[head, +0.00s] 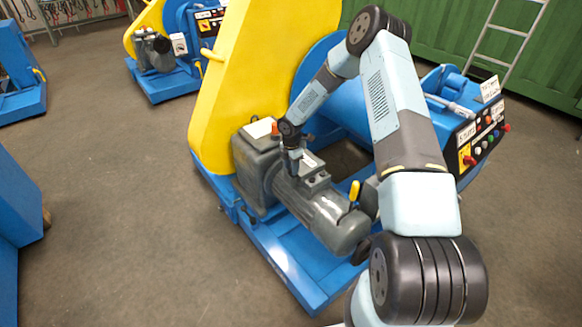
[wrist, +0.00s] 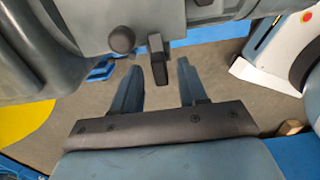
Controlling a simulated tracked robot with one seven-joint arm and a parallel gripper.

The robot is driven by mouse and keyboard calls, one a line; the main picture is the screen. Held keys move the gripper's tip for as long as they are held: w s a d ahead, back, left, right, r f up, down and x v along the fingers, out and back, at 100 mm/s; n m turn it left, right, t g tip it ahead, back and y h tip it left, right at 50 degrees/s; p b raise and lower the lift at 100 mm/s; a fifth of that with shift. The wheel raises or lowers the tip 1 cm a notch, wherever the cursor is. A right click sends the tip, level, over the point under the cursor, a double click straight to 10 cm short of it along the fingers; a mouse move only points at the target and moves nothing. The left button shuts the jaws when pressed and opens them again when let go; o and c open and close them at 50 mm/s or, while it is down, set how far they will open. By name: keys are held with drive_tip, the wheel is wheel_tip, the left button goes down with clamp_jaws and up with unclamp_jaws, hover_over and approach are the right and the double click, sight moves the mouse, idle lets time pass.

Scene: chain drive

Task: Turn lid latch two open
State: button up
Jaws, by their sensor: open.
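In the wrist view, the two blue-grey fingers of my gripper (wrist: 158,68) are apart. A small dark tab (wrist: 157,50), which looks like a lid latch, hangs down from a grey housing. Its lower end reaches into the gap between the fingers, with space showing on both sides. I cannot tell which latch number it is. In the head view, my gripper (head: 293,160) points down at the grey motor and gearbox unit (head: 322,208) on the blue base; its fingers are too small and partly hidden there to read.
A round dark knob (wrist: 121,39) sits left of the tab. A yellow-handled lever (head: 354,191) stands on the motor's right. The tall yellow guard (head: 262,70) rises behind the gearbox. A control panel (head: 480,137) stands to the right. Open floor (head: 120,190) lies to the left.

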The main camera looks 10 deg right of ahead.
drive_tip(key=shift+c, duration=0.3)
clamp_jaws()
idle(0.5)
drive_tip(key=m, duration=0.4)
drive_tip(key=shift+w+a+m, duration=0.1)
drive_tip(key=shift+m, duration=0.2)
drive_tip(key=m, duration=0.4)
drive_tip(key=shift+m, duration=0.3)
drive_tip(key=m, duration=0.4)
drive_tip(key=shift+w, duration=0.15)
drive_tip(key=shift+m, duration=2.4)
drive_tip(key=shift+d, duration=0.2)
